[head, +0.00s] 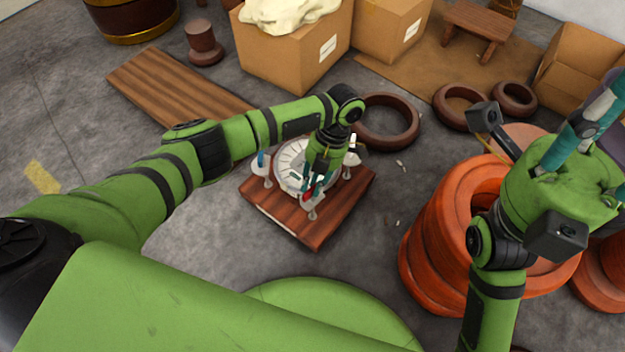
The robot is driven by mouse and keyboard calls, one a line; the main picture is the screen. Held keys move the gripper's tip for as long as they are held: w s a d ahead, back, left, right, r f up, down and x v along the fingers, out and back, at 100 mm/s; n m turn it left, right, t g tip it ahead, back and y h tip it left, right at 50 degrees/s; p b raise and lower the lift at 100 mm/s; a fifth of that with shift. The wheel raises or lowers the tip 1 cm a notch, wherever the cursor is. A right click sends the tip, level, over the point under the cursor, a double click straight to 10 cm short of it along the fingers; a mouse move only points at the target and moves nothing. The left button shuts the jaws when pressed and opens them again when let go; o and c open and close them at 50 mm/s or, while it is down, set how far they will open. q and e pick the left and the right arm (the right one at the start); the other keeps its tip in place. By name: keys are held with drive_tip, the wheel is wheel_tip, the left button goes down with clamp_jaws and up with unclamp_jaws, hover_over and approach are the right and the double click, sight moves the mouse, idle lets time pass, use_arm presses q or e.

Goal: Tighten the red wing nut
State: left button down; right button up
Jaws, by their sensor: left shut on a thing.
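A pale round drum head (291,157) sits on a square brown wooden board (283,217) on the floor. Small grey posts stand around it. The red wing nut (306,197) is at the front post, mostly hidden by my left gripper. My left gripper (314,187) points down over this post, its fingers shut on the red wing nut. A blue wing nut (261,160) tops the left post. My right gripper (592,118) is raised at the right, far from the board, teal fingers pointing up; their gap is unclear.
Stacked orange drum rings (425,245) stand right of the board, below my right arm. Brown rings (388,121) lie behind it. Cardboard boxes (285,58) and a plank (165,85) are farther back. Grey floor in front of the board is clear.

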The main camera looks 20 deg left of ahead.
use_arm(q)
drive_tip(key=shift+m, duration=0.3)
idle(0.4)
drive_tip(key=c, duration=1.1)
unclamp_jaws()
drive_tip(key=v, duration=1.2)
drive_tip(key=shift+s+d, duration=0.1)
